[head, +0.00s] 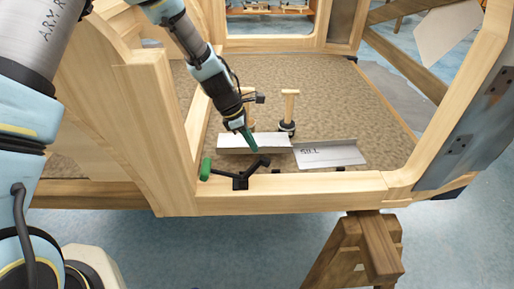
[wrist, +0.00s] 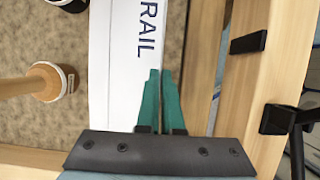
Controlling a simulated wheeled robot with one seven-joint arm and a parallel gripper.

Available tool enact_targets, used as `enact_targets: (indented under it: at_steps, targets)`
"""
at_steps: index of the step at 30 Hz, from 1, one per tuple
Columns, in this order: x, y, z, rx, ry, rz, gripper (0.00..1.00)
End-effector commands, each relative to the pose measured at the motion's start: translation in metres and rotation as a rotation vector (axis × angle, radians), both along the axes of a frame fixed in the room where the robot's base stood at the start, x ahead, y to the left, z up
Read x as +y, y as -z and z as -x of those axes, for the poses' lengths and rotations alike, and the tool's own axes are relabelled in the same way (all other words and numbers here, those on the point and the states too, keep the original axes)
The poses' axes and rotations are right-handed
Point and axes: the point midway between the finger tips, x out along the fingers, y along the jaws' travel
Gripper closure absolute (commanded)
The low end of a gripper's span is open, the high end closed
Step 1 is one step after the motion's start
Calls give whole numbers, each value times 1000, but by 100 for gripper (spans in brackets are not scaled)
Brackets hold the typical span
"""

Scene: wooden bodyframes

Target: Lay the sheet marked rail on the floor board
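The sheet marked RAIL (wrist: 115,60) is a long white strip with a bent edge. It runs up the wrist view under my fingers and shows in the head view as a pale strip (head: 232,141) over the floor board. My gripper (head: 254,146) reaches down to its front edge. In the wrist view the green fingers (wrist: 161,98) are close together with the sheet's bent edge between them. The floor board (head: 190,85) is a brown speckled panel inside the wooden frame. I cannot tell whether the sheet touches the board.
A sheet marked SILL (head: 340,153) lies just right of the rail sheet. A wooden-handled tool (head: 289,108) stands behind them. A black clamp with a green handle (head: 240,180) sits on the front beam (head: 290,197). Frame posts rise on both sides.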

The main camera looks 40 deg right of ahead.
Motion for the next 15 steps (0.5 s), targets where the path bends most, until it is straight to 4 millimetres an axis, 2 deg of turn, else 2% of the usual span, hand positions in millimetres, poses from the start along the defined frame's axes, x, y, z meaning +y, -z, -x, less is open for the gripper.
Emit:
enact_targets:
  at_steps: [12, 15]
  targets:
    - [0, 48, 0, 0, 2, 1, 100]
    - [0, 54, 0, 0, 3, 1, 100]
